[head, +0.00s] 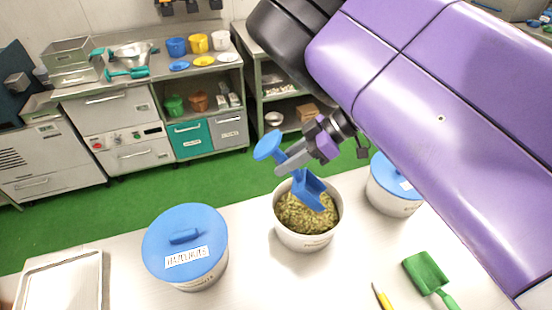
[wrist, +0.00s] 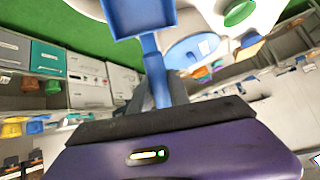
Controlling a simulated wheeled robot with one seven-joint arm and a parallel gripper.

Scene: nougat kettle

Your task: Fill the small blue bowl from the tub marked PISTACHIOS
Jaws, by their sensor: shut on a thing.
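My gripper (head: 318,143) is shut on the handle of a blue scoop (head: 309,189). The scoop hangs tilted down over an open white tub (head: 291,240) of green-yellow nuts (head: 300,214). Its tip overlaps the nuts in the head view; I cannot tell whether it touches them. In the wrist view the visible part of the scoop (wrist: 138,18) looks bare blue. The open tub's label is too small to read. I cannot make out a small blue bowl on the bench.
A green scoop (head: 430,274) and a yellow-handled tool (head: 381,296) lie front right, a metal tray (head: 62,282) far left. Blue, yellow and white pots (head: 198,43) stand on the back counter.

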